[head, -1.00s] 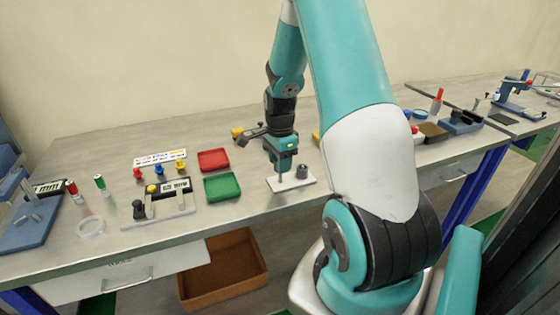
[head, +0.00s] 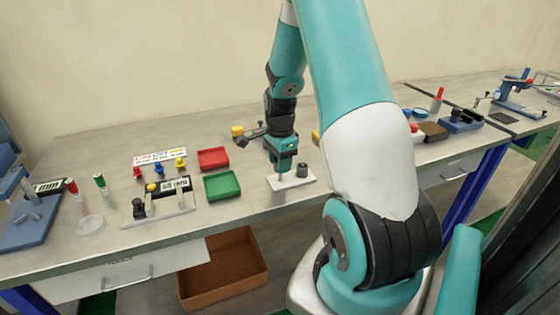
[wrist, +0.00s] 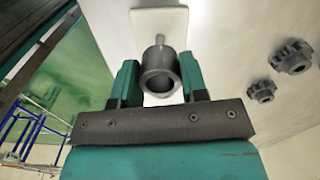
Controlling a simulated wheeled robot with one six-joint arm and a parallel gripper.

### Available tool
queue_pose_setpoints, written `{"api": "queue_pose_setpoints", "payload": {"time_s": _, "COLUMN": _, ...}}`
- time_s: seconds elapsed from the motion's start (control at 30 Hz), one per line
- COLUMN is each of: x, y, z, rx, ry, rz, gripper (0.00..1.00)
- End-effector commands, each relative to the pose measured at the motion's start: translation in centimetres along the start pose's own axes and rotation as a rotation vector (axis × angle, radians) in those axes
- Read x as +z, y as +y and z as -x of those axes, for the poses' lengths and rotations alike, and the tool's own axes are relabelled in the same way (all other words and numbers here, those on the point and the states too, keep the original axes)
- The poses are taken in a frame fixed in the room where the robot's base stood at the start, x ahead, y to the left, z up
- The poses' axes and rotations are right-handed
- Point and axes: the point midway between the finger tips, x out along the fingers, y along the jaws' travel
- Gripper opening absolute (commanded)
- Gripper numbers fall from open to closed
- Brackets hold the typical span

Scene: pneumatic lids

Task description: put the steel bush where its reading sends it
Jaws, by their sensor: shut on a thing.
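My gripper (head: 282,173) points down over a white plate (head: 308,181) on the bench. In the wrist view the two fingers (wrist: 158,80) are closed on the sides of a grey steel bush (wrist: 158,56), with its hole facing the camera. The plate (wrist: 143,20) with a thin upright post (wrist: 160,39) shows just beyond the bush. I cannot tell whether the bush touches the post. In the head view the held bush is mostly hidden by the gripper.
A red tray (head: 213,159) and a green tray (head: 222,186) lie left of the gripper. Further left are a device with a display (head: 177,185), too small to read, and a card with coloured lines (head: 160,156). Dark gears (wrist: 292,56) show in the wrist view.

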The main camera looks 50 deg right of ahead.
Motion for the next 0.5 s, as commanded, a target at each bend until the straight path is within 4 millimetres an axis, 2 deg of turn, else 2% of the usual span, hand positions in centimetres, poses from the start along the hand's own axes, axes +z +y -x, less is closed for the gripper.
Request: {"api": "queue_pose_setpoints", "payload": {"time_s": 0.5, "x": 0.0, "y": -0.01, "z": -0.83, "rx": 0.0, "ry": 0.0, "rz": 0.0, "gripper": 0.08}}
